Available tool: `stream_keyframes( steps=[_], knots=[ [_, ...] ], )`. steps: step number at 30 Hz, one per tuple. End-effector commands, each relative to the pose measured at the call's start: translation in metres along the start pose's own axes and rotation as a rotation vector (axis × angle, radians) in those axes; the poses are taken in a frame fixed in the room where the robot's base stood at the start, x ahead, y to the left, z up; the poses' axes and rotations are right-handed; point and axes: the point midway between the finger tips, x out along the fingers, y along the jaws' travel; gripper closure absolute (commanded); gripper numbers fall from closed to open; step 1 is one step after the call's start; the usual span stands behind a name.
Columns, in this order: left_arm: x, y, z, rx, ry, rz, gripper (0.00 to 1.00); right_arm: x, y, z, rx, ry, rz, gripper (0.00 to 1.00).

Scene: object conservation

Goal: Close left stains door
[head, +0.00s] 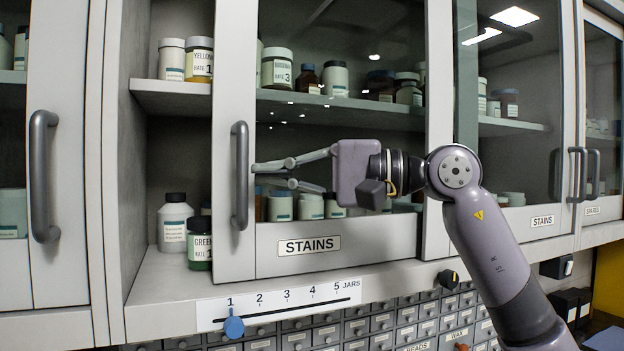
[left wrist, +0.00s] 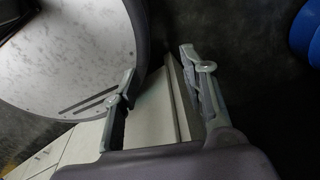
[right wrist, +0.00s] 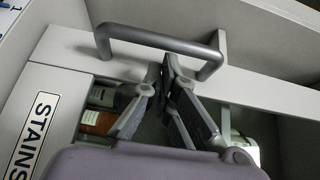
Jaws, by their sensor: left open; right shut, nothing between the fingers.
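The left stains door (head: 232,75) is a glass door in a pale frame, marked STAINS on its lower rail (head: 380,240). It stands partly open, with a gap at its left showing the shelves. Its grey vertical handle (head: 240,175) is on its left stile, and the handle also shows in the right wrist view (right wrist: 160,40). My right gripper (head: 270,168) is shut and empty just right of the handle, with its fingertips close to the bar; contact cannot be told. My left gripper (left wrist: 160,66) is outside the head view; in its wrist view it is open and empty.
Jars (head: 173,222) stand inside the open gap, on the shelf (head: 170,87) and on the cabinet floor. A slider scale (head: 280,305) is on the front edge below. Another cabinet door (head: 65,170) is at left. Small drawers (head: 385,328) lie beneath.

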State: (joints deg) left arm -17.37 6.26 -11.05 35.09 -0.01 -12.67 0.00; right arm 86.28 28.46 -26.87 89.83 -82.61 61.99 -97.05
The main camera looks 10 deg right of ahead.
Motion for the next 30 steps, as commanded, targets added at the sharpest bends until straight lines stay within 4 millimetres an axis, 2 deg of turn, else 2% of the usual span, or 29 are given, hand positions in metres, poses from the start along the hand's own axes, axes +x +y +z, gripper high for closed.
stream_keyframes(
  steps=[2, 6, 10, 13, 21, 30],
  knots=[
    [0.005, 0.001, 0.0, -0.002, 0.0, 0.001, 0.6, 0.02, 0.001, 0.013, -0.003, 0.001, 0.0, 1.0],
    [0.009, 0.02, -0.004, -0.006, 0.007, 0.023, 0.6, 0.054, 0.001, 0.035, -0.002, 0.004, -0.001, 1.0],
    [0.011, 0.04, -0.013, -0.005, 0.021, 0.046, 0.6, 0.079, 0.001, 0.051, -0.001, 0.006, -0.001, 1.0],
    [0.013, 0.043, -0.018, -0.005, 0.029, 0.051, 0.6, 0.094, 0.0, 0.06, 0.0, 0.007, -0.002, 1.0],
    [0.015, 0.019, -0.012, -0.002, 0.021, 0.022, 0.6, 0.114, 0.0, 0.073, 0.003, 0.007, -0.001, 1.0],
    [0.015, 0.018, -0.01, -0.005, 0.017, 0.021, 0.6, 0.115, -0.001, 0.075, 0.002, 0.005, -0.003, 1.0]
  ],
)
